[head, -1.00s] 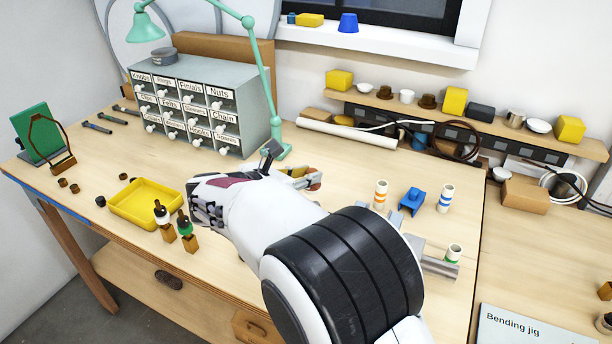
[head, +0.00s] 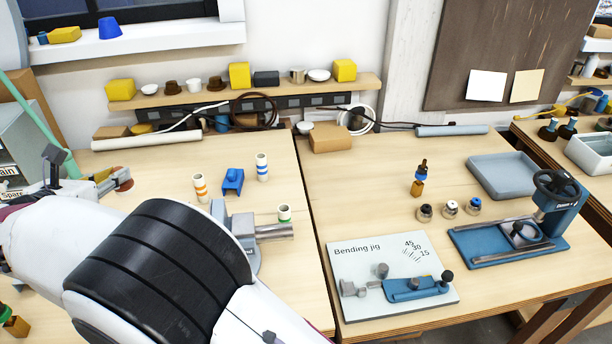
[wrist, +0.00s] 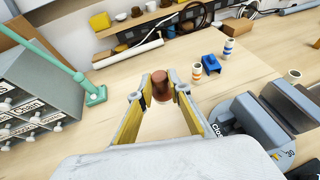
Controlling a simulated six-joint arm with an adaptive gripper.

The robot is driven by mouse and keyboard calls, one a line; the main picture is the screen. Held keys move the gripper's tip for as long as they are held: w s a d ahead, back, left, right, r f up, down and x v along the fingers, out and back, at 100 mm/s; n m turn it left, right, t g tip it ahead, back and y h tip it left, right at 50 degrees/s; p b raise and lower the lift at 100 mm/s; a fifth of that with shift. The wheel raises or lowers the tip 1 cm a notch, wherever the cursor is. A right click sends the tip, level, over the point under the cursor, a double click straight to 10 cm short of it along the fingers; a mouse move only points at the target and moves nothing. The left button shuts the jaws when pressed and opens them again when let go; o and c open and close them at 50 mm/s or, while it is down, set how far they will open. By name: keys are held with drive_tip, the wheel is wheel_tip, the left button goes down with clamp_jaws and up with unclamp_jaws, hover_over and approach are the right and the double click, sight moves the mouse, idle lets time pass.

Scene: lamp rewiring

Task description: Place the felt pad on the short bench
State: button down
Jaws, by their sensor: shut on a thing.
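My gripper (head: 116,180) is shut on a small reddish-brown round piece, which I take to be the felt pad (head: 124,177). In the wrist view the pad (wrist: 161,86) sits between the two fingertips, above the wooden top of the left bench (head: 150,170). My arm hides part of that bench in the head view. A second bench (head: 370,205) joins it on the right, and another bench (head: 530,130) stands at the far right edge. I cannot tell from the pictures which one is the short bench.
Striped cylinders (head: 200,188) and a blue block (head: 232,181) stand right of my gripper, near a grey vise-like tool (head: 240,228). The second bench carries a bending jig board (head: 350,275), small jars, a grey tray (head: 503,176) and a blue press (head: 555,195).

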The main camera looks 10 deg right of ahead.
drive_tip(key=w+d+m+h, duration=0.2)
drive_tip(key=w+d, duration=0.7)
drive_tip(key=d, duration=0.5)
drive_tip(key=w+d+m+h, duration=0.1)
drive_tip(key=w+d, duration=0.9)
drive_tip(key=d, duration=0.3)
drive_tip(key=w+d+m+g+h, duration=0.1)
drive_tip(key=w+d+h, duration=0.1)
drive_tip(key=d, duration=1.3)
drive_tip(key=w+d+m+g+h, duration=0.1)
drive_tip(key=w+d+m+g, duration=0.1)
drive_tip(key=d, duration=1.3)
wheel_tip(320, 180, down, 10)
drive_tip(key=shift+w+n, duration=0.2)
drive_tip(key=shift+n, duration=0.1)
drive_tip(key=shift+a, duration=0.1)
drive_tip(key=shift+f, duration=3.05)
